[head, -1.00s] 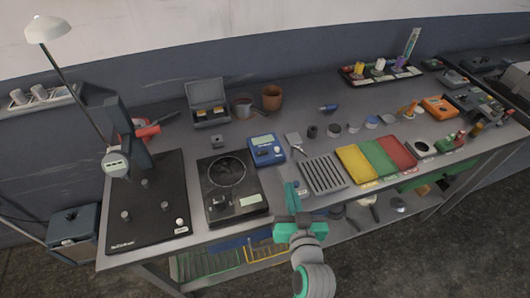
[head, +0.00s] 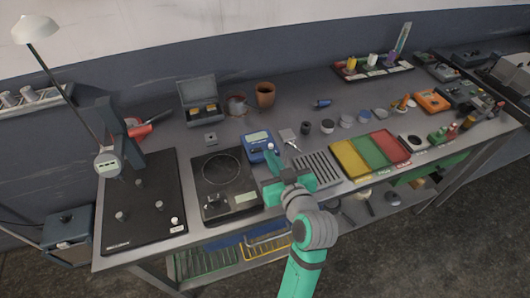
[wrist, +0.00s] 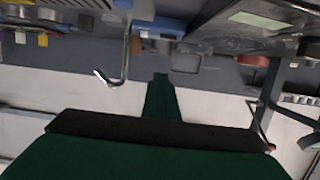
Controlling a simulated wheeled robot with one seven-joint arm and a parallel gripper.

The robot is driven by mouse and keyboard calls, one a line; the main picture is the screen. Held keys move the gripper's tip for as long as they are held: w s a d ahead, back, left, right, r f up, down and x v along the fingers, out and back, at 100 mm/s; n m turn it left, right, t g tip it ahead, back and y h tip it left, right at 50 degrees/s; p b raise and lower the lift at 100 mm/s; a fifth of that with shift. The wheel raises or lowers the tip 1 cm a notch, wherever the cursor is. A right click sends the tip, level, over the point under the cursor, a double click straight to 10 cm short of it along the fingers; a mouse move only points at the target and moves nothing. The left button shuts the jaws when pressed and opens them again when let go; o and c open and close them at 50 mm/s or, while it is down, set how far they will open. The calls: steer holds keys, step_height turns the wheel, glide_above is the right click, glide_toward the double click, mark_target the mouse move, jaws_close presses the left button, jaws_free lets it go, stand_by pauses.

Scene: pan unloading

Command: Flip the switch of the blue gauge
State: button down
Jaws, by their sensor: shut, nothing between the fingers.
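The blue gauge (head: 256,141) is a small blue box with a pale display, standing on the bench just right of the black hotplate. Its switch is too small to make out in the head view. My green gripper (head: 271,158) is shut and empty, close in front of the gauge's front right corner. I cannot tell whether it touches the gauge. In the wrist view, the shut fingers (wrist: 160,96) point up the picture. A blue edge beyond them may be part of the gauge, but this is unclear.
The black hotplate (head: 222,172) lies left of the gauge. A grey slotted tray (head: 318,172) and the yellow tray (head: 350,160) lie to the right. A small grey item with a metal hook (head: 288,136) stands close right of the gauge. A brown pot (head: 265,94) stands behind.

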glide_above(261, 156)
steer(key=shift+w+a+f, duration=0.1)
steer(key=shift+w+f, duration=0.05)
steer(key=shift+f, duration=0.5)
steer(key=shift+w+f, duration=0.1)
steer(key=shift+f, duration=0.5)
step_height(261, 156, down, 3)
steer(key=shift+s+r, duration=0.1)
steer(key=shift+r, duration=0.1)
steer(key=shift+f, duration=0.6)
